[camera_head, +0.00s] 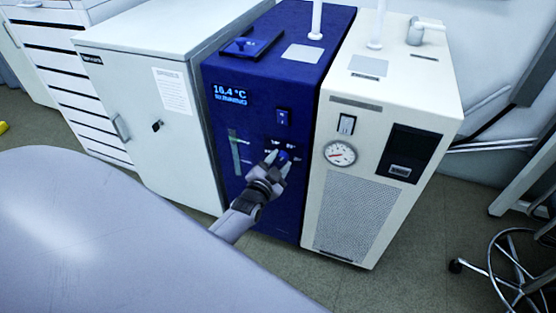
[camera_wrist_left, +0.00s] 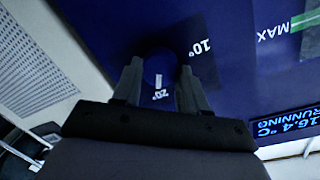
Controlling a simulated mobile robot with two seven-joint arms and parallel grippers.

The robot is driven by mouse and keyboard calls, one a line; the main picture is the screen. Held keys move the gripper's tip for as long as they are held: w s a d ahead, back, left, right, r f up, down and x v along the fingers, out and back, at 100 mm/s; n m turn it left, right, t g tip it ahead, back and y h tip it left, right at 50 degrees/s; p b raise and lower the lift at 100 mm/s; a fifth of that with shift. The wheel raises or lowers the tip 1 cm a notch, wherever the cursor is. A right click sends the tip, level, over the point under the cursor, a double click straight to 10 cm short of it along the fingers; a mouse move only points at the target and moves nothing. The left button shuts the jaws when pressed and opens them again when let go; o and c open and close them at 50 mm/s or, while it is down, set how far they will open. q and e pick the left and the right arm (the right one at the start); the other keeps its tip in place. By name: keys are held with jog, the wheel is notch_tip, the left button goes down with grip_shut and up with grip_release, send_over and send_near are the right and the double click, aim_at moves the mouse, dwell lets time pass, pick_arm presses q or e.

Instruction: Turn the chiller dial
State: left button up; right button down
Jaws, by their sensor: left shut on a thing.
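The chiller (camera_head: 265,95) is a dark blue upright cabinet. Its lit display (camera_head: 230,95) reads 16.4 °C and a line that reads RUNNING in the left wrist view (camera_wrist_left: 290,125). The dial is a round blue knob (camera_head: 283,156) on the lower front, with a pale pointer mark in the left wrist view (camera_wrist_left: 158,80). My left gripper (camera_head: 279,160) is at the dial, shut on it, one finger on each side. The labels 10° and 20° show around the dial in the left wrist view. The gripper partly hides the dial. My right gripper is not in view.
A white unit (camera_head: 385,140) with a gauge (camera_head: 340,154) stands close on the chiller's right. A grey cabinet (camera_head: 140,110) stands on its left. A wheeled stool (camera_head: 515,265) is at the lower right. Some floor (camera_head: 410,260) in front is clear.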

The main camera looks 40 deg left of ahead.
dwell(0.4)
pick_arm(q)
jog(key=o, duration=1.1)
jog(key=shift+c, duration=0.2)
jog(key=s+d+p, duration=0.1)
jog(key=s+p, duration=0.1)
jog(key=s, duration=0.5)
jog(key=shift+d+r, duration=0.2)
jog(key=shift+r, duration=0.1)
